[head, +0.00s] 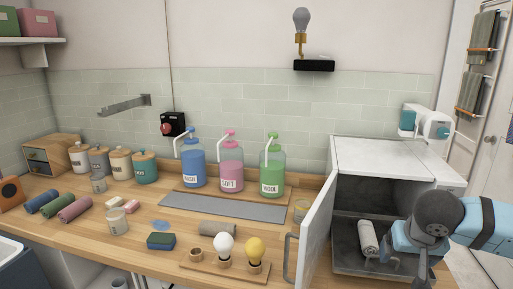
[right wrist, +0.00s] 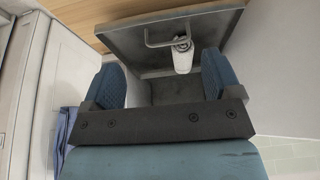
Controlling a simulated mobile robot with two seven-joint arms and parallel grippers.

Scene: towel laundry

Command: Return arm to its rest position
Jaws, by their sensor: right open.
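My right arm comes in from the right of the head view, and its gripper (head: 394,262) is at the open front of a white box-like cabinet (head: 390,158). In the right wrist view the two blue finger pads (right wrist: 165,82) are wide apart with nothing between them. A rolled light grey towel (head: 368,238) lies inside the cabinet, just left of the gripper in the head view. It also shows in the right wrist view (right wrist: 183,58), beyond the fingers and apart from them. My left gripper is in neither view.
The cabinet door (head: 314,232) stands open to the left, close to my right gripper. Three pump bottles, including a pink one (head: 231,175), stand behind a grey mat (head: 222,207). A bulb board (head: 218,268) is at the counter front. Rolled towels (head: 75,208) lie at left.

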